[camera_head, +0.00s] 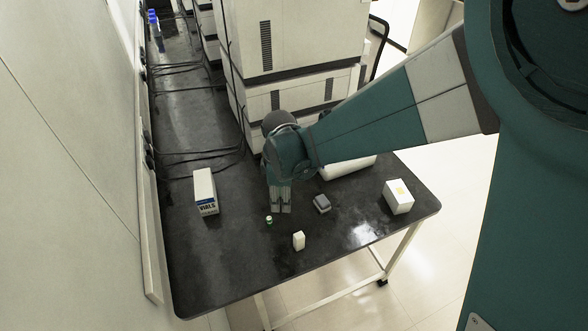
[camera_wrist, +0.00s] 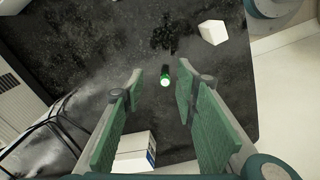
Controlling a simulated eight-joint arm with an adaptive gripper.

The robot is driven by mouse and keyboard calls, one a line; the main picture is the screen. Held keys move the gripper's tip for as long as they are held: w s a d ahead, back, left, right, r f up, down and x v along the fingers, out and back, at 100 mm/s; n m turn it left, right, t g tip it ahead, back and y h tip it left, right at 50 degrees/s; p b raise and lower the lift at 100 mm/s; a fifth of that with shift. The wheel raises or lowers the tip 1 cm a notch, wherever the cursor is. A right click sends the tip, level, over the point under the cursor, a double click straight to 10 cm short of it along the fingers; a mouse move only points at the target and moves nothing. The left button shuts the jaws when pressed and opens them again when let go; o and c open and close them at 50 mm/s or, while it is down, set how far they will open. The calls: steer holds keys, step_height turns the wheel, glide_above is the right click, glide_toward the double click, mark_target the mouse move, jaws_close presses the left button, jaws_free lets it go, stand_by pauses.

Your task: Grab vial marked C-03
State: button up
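A small vial with a green cap (camera_head: 269,220) stands on the dark bench, just in front of my gripper (camera_head: 281,210) and slightly left of it. In the wrist view the green-capped vial (camera_wrist: 165,80) shows between the fingertips and beyond them. I cannot read any marking on it, so C-03 cannot be confirmed. My gripper (camera_wrist: 160,72) is open, its two green-padded fingers apart with nothing held. A white box printed VIALS (camera_head: 205,190) stands to the left on the bench. It also appears low between the fingers in the wrist view (camera_wrist: 134,152).
A small white block (camera_head: 298,241) stands right of the vial, near the front edge. Tall white instruments (camera_head: 290,50) and cables (camera_head: 205,155) stand behind. Front left bench is clear.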

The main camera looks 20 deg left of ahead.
steer(key=n, duration=0.2)
glide_above(270, 218)
steer(key=f, duration=0.4)
steer(key=shift+a+f, duration=0.1)
steer(key=shift+a, duration=0.2)
steer(key=shift+f+b, duration=0.35)
steer(key=shift+f, duration=0.9)
steer(key=shift+d+f, duration=0.1)
steer(key=shift+f, duration=0.05)
steer(key=shift+d+f+b, duration=0.1)
steer(key=shift+f+b, duration=0.5)
steer(key=shift+f, duration=1.9)
steer(key=shift+c, duration=0.6)
steer(key=c, duration=0.7)
